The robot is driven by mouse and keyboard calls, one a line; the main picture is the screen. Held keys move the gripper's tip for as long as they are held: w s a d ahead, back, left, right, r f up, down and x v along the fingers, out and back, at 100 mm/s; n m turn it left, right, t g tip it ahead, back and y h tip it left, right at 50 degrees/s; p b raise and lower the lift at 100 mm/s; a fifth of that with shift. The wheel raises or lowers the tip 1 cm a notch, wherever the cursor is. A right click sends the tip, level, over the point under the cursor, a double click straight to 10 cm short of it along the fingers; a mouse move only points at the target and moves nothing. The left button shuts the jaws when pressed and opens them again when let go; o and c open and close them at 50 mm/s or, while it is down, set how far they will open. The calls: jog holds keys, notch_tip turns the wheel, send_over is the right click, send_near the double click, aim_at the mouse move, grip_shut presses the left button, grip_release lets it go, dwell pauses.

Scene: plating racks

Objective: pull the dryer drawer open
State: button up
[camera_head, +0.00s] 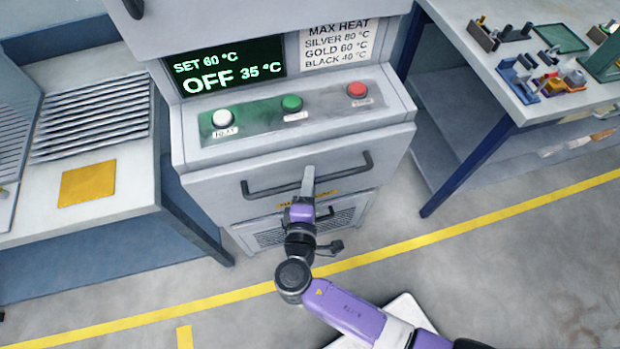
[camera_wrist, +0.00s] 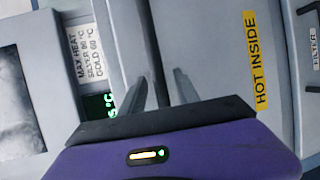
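The dryer (camera_head: 290,105) stands in the middle of the head view. Its closed drawer front (camera_head: 225,190) lies below the button panel and carries a dark horizontal bar handle (camera_head: 268,190). My gripper (camera_head: 308,173) is at the middle of this handle. In the wrist view the handle (camera_wrist: 152,45) runs upright in the picture, between the two grey fingers of my gripper (camera_wrist: 160,80). The fingers are spread, one on each side of the bar, with a gap visible. Whether the bar lies fully between the fingertips in depth is hard to tell.
The display (camera_head: 228,67) reads OFF, 35 °C. White, green and red buttons sit above the drawer. A yellow "HOT INSIDE" label (camera_wrist: 256,60) is below the handle. Workbenches stand left (camera_head: 130,200) and right (camera_head: 480,70). The floor (camera_head: 480,260) in front is clear.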

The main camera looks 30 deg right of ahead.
jog(key=shift+w+d+f, duration=0.1)
jog(key=shift+w+d, duration=0.05)
jog(key=shift+c, duration=0.5)
grip_shut()
dwell(0.9)
